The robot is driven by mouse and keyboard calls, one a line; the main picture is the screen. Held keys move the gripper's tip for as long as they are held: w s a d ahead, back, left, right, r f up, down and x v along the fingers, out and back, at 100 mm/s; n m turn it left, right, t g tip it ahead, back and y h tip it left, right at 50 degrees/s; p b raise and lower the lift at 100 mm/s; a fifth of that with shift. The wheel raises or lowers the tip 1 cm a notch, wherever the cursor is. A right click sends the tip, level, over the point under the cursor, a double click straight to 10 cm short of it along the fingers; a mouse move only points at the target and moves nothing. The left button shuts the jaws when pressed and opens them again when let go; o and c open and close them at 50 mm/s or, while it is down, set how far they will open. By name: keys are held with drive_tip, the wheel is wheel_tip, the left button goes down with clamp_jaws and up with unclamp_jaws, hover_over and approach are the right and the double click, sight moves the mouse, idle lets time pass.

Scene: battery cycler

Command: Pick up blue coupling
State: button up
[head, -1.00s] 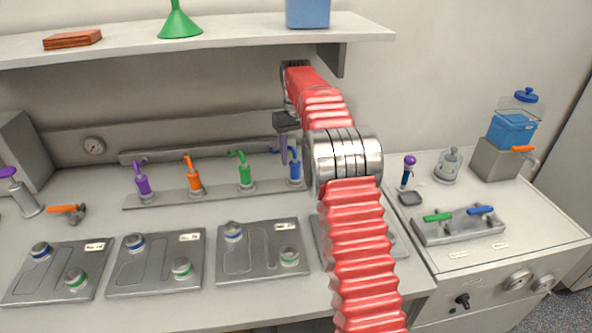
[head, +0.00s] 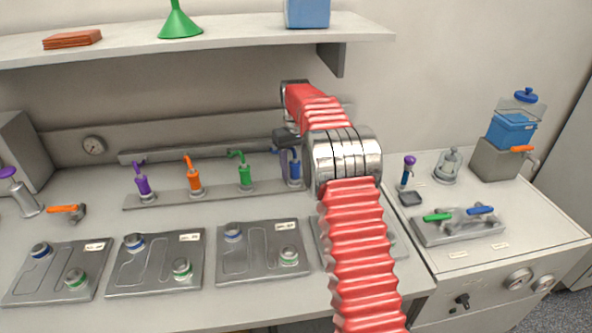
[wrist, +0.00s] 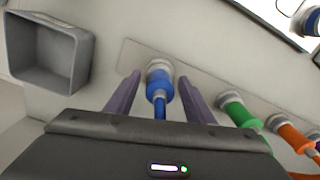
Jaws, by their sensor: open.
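The blue coupling (head: 295,168) stands at the right end of a rail of couplings on the bench. It also shows in the wrist view (wrist: 159,88), on a silver base, with its blue stem running down behind my gripper's dark body. My gripper (wrist: 158,82) is open, with one purple-grey finger on each side of the coupling and a gap to both. In the head view my gripper (head: 288,155) is at the coupling and partly hides its top.
Green (head: 245,172), orange (head: 194,178) and purple (head: 143,183) couplings stand to the left on the same rail (head: 220,191). Flat grey plates (head: 262,262) lie in front. A shelf (head: 220,45) hangs above. A grey open box (wrist: 45,52) is at the wrist view's left.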

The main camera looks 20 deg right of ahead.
sight(295, 158)
drive_tip(key=shift+c, duration=0.4)
drive_tip(key=c, duration=1.1)
drive_tip(key=shift+r, duration=0.1)
drive_tip(key=shift+r, duration=1.75)
drive_tip(key=s+a, duration=0.1)
drive_tip(key=s, duration=0.5)
drive_tip(key=s+a, duration=0.1)
drive_tip(key=s, duration=0.4)
drive_tip(key=s+a, duration=0.1)
drive_tip(key=s, duration=0.5)
drive_tip(key=shift+s+a, duration=0.25)
drive_tip(key=shift+s, duration=0.1)
